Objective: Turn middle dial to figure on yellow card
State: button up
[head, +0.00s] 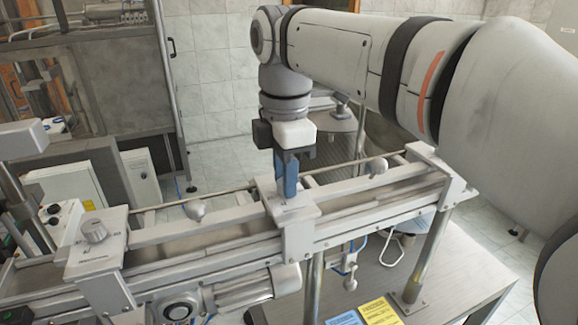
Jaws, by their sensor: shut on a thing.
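My gripper (287,190) points straight down over the middle bracket (296,214) of the conveyor frame. Its blue fingers are shut on the middle dial, which they hide; its pointer and scale cannot be read. The yellow card (379,312) lies on the grey table at the bottom, beside a blue card (343,318). Both cards are partly cut off by the picture edge. The yellow card bears dark printing, too small to read surely here.
A left dial (95,230) stands on the left bracket (88,258). A conveyor rail (170,237) runs between the brackets, with rounded clamp knobs (195,209) along it. Grey cabinets (105,80) stand behind at left.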

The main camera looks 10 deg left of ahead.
jog(key=m+p, duration=0.1)
jog(key=m, duration=1)
jog(key=shift+p, duration=0.4)
jog(key=m, duration=0.3)
jog(key=shift+m, duration=0.4)
jog(key=m, duration=0.3)
jog(key=shift+p, duration=0.4)
jog(key=m, duration=0.7)
jog(key=shift+m, duration=0.4)
jog(key=shift+m+p, duration=0.35)
jog(key=shift+m, duration=1.45)
